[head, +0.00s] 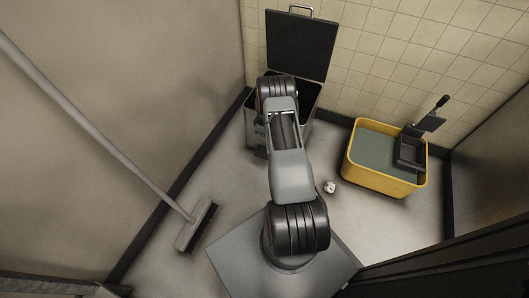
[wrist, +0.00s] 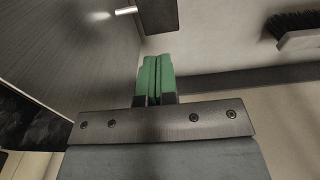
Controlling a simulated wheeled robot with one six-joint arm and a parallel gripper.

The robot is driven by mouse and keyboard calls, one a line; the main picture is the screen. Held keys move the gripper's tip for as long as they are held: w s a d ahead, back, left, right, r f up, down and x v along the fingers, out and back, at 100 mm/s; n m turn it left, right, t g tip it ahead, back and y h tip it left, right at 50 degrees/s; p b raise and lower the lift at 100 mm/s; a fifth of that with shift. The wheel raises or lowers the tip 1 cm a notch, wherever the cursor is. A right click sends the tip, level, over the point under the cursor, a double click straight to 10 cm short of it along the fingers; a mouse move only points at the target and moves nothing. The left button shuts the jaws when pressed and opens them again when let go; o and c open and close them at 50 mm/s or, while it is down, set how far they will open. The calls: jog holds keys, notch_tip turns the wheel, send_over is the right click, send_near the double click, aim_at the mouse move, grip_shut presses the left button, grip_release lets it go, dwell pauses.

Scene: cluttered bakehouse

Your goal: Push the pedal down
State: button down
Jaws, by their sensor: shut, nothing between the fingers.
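A grey pedal bin (head: 307,103) stands against the tiled wall in the head view. Its dark lid (head: 302,47) is raised, leaning back near the wall. My arm crosses in front of the bin and hides much of it, including the pedal. In the wrist view, the bin's dark metal side (wrist: 85,45) fills the upper left. A short, bright metal piece (wrist: 125,10) juts from it at the top edge; it may be the pedal. My gripper (wrist: 155,62) shows green finger pads pressed together, empty, below and right of that piece. I cannot tell whether they touch. The fingertips are hidden in the head view.
A yellow bucket (head: 380,183) with a black wringer (head: 411,151) stands to the right. A small crumpled white scrap (head: 330,187) lies on the floor between. A broom (head: 194,228) leans at the left; its bristles show in the wrist view (wrist: 288,22). Floor left of the bin is clear.

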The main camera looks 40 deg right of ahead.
jog(key=shift+f, duration=0.1)
notch_tip(320, 180, down, 14)
jog(key=b, duration=0.5)
jog(key=shift+b, duration=0.35)
jog(key=shift+a, duration=0.15)
